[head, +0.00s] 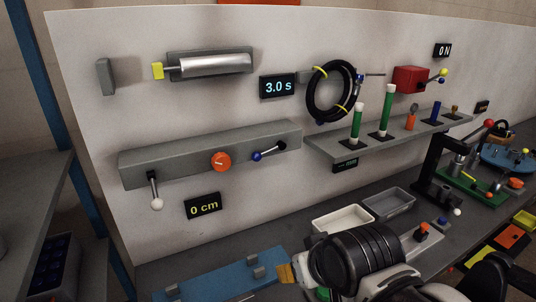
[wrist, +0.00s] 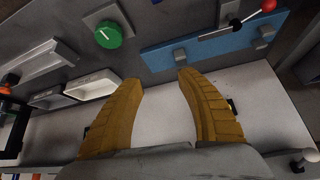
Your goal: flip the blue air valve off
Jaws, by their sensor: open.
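In the head view a lever with a blue ball (head: 257,156) is mounted at the right end of a grey wall bar (head: 190,150). Its pale arm slopes from the ball up to a dark pivot on the right. My gripper (head: 287,272) is low in the head view, over the bench and below the bar, apart from the lever. In the wrist view my gripper (wrist: 158,80) is open, with its two ochre fingers apart and nothing between them. The blue-ball lever does not show in the wrist view.
An orange knob (head: 221,161) and a white-ball lever (head: 156,202) share the bar. A shelf (head: 375,145) with green cylinders stands to the right. A blue plate (head: 215,282) and trays (head: 342,219) lie on the bench. Displays read "0 cm", "3.0 s" and "ON".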

